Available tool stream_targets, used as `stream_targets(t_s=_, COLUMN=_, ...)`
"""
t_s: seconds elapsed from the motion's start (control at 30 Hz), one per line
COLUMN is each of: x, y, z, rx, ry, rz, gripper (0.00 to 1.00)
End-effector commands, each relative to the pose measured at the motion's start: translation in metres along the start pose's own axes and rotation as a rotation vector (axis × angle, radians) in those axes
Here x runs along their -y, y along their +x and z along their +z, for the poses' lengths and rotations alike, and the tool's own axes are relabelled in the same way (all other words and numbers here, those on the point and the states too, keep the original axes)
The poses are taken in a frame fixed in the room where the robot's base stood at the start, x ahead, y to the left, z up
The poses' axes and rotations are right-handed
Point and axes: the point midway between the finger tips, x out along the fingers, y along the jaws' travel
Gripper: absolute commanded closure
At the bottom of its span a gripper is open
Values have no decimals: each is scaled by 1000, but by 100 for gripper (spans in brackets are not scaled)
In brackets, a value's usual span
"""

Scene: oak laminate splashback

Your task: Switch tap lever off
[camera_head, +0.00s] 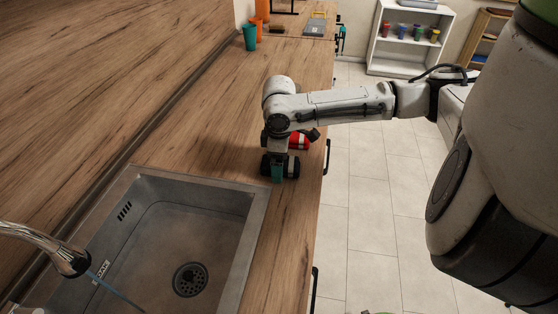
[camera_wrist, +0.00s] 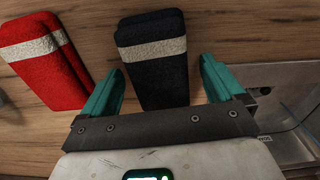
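The chrome tap spout (camera_head: 45,245) reaches in from the left edge over the steel sink (camera_head: 240,222) in the head view. A thin bluish stream runs from its mouth. I cannot make out the lever; the tap's base is out of frame. My gripper (camera_head: 278,172) points down over the counter beyond the sink's far right corner, well away from the tap. In the wrist view my gripper (camera_wrist: 160,82) has its teal fingers wide apart, with nothing held.
A dark block with a pale band (camera_wrist: 155,60) lies below, between the fingers in the picture. A similar red block (camera_wrist: 48,60) is beside it. The wooden counter (camera_head: 225,110) is largely clear behind; a green cup (camera_head: 250,37) and orange containers stand farther back.

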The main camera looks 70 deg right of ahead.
Motion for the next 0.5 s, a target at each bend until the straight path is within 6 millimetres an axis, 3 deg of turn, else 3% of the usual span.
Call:
stream_targets(t_s=0.4, x=-1, y=5, z=0, rx=1, ry=-2, rz=3, gripper=5)
stream_targets(t_s=0.5, x=-1, y=-18, z=0, rx=-3, ry=-1, rz=4, gripper=5)
